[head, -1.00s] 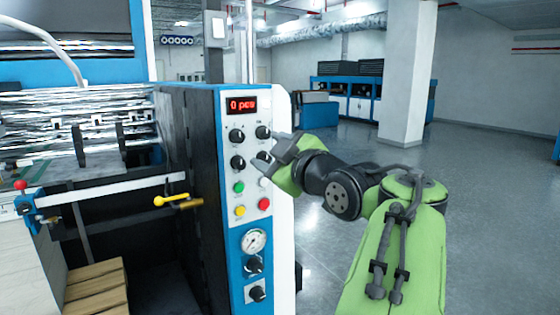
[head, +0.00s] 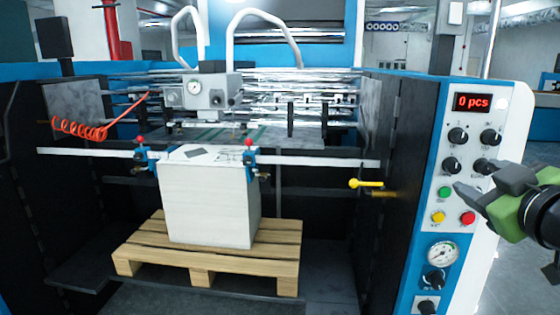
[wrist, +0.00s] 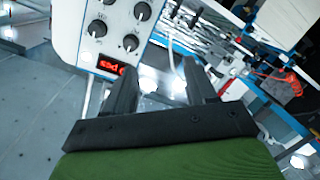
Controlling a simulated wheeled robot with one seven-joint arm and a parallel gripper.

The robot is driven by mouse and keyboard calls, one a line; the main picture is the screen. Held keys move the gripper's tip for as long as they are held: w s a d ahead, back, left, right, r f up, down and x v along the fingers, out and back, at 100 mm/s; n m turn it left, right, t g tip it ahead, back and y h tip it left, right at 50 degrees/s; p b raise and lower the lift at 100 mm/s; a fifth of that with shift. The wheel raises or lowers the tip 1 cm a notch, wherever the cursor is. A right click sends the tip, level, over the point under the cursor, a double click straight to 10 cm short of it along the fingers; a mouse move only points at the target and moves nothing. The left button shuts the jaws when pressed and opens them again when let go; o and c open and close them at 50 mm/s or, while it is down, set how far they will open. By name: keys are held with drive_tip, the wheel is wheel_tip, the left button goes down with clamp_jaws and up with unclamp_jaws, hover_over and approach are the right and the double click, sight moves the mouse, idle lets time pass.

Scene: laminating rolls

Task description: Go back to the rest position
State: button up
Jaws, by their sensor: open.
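My gripper (head: 470,197) shows at the right edge of the head view, in front of the lower knobs and buttons of the control panel (head: 462,130). In the wrist view my gripper (wrist: 160,80) has its two dark fingers apart, with nothing between them. The panel also shows upside down in the wrist view (wrist: 88,42), left of and beyond the fingers. Its red display (head: 472,102) reads 0 pcs. I cannot tell from the head view how close the fingertips are to the panel.
A white paper stack (head: 205,205) stands on a wooden pallet (head: 270,262) inside the machine. A bar (head: 320,161) crosses in front, and a yellow handle (head: 367,183) sticks out left of the panel. A red coiled hose (head: 78,128) hangs at left. Grey floor (wrist: 35,110) is clear.

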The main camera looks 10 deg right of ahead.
drive_tip(key=a+f+m+g+y+p, duration=0.1)
drive_tip(key=a+f+g+y, duration=0.15)
drive_tip(key=a+f, duration=0.4)
drive_tip(key=a+f+m+g+y+p, duration=0.1)
drive_tip(key=a+f+m+g+p, duration=0.2)
drive_tip(key=a, duration=0.7)
drive_tip(key=s+a+f+g, duration=0.2)
drive_tip(key=s+a+f, duration=0.1)
drive_tip(key=s+f, duration=0.3)
drive_tip(key=s+a+f+g, duration=0.3)
drive_tip(key=s+f, duration=0.3)
drive_tip(key=s, duration=0.1)
drive_tip(key=shift+s+m, duration=0.25)
drive_tip(key=shift+m, duration=0.05)
drive_tip(key=shift+f+y, duration=0.1)
drive_tip(key=shift+y, duration=0.15)
